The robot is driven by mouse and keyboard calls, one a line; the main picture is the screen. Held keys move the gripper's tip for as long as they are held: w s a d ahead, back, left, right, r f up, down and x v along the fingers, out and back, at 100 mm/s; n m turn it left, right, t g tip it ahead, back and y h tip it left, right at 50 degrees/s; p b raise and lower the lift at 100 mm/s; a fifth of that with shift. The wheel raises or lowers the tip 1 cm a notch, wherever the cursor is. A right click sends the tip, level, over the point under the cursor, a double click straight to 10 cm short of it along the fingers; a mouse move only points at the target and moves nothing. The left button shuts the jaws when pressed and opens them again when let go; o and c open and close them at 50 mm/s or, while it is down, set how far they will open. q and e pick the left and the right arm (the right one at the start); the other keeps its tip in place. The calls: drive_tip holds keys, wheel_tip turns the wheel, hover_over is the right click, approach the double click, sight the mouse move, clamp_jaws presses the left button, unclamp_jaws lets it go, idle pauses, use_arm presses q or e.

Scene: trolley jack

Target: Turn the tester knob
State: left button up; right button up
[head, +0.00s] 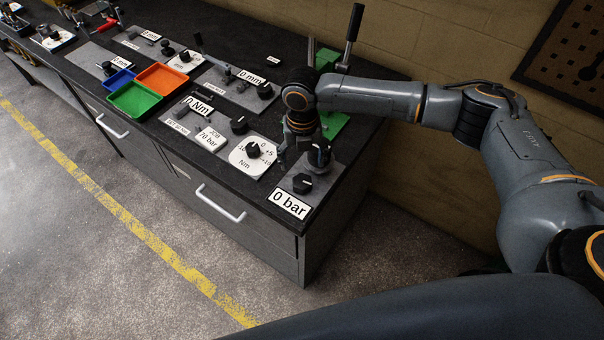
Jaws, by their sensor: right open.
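My right gripper (301,152) is over the front right end of the bench, pointing down, open, with nothing seen in it. Below it is a grey plate (318,187) with a "0 bar" label (290,204) and a black knob (302,183). A dark round part (320,156) stands behind this knob, close to the gripper's right finger; I cannot tell whether they touch. Left of the gripper is a white dial (243,164) marked Nm with a black knob (253,150). No label reads "tester". My left gripper is not in view.
The black bench top (225,40) holds several more labelled plates and knobs, green (135,98) and orange (163,78) trays, and upright levers. A green jack part (334,124) stands behind my gripper. A brick wall is behind the bench; the floor in front is clear.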

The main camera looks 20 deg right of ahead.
sight(302, 180)
wheel_tip(302, 180, down, 8)
drive_tip(key=shift+f+p, duration=0.1)
drive_tip(key=shift+p, duration=0.85)
drive_tip(key=shift+c, duration=0.2)
drive_tip(key=c, duration=1.1)
